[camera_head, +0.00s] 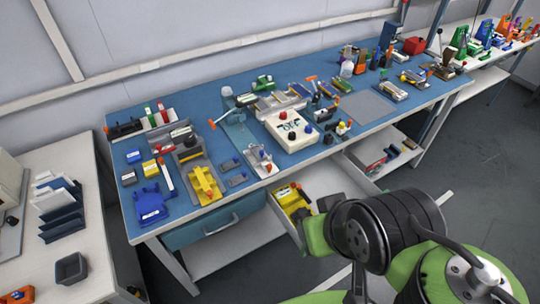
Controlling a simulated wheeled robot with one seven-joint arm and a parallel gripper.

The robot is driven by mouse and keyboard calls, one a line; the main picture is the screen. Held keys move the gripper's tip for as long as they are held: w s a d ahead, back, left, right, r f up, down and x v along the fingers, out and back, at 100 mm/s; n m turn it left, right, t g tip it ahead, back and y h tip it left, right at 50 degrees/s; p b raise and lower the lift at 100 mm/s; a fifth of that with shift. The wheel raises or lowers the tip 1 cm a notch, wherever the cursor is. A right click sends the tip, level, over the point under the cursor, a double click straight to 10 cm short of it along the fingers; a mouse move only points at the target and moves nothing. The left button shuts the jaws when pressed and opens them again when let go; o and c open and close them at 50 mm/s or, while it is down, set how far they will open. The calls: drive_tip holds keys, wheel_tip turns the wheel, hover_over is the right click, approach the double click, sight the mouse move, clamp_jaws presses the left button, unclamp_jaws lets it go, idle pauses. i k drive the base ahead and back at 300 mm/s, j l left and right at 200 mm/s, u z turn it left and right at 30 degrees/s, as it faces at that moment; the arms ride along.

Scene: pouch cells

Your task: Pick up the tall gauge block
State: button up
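I cannot make out for certain which thing is the tall gauge block. A tall dark blue-grey upright block (388,36) stands at the far end of the blue-topped workbench (208,118), among small bottles and tools. It is the tallest plain block I see there, but it is too small to identify surely. My green and black arm fills the lower right of the head view, in front of the bench. The fingers of my gripper do not show. Nothing is seen touching the upright block.
A white box with coloured knobs (291,128) sits mid-bench. Yellow (205,184) and blue (150,205) fixtures crowd the near left end. An open drawer (325,184) juts from the bench front beside my arm. A grey mat (367,106) is bare. A white side table (90,262) stands left.

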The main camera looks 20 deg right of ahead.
sight(260, 154)
drive_tip(key=i+u, duration=0.2)
drive_tip(key=u, duration=0.2)
drive_tip(key=i+u, duration=0.15)
drive_tip(key=u, duration=0.2)
drive_tip(key=i+l+u, duration=0.1)
drive_tip(key=u, duration=0.3)
drive_tip(key=i+l+u, duration=0.15)
drive_tip(key=u, duration=0.25)
drive_tip(key=i+l, duration=0.05)
drive_tip(key=i, duration=0.05)
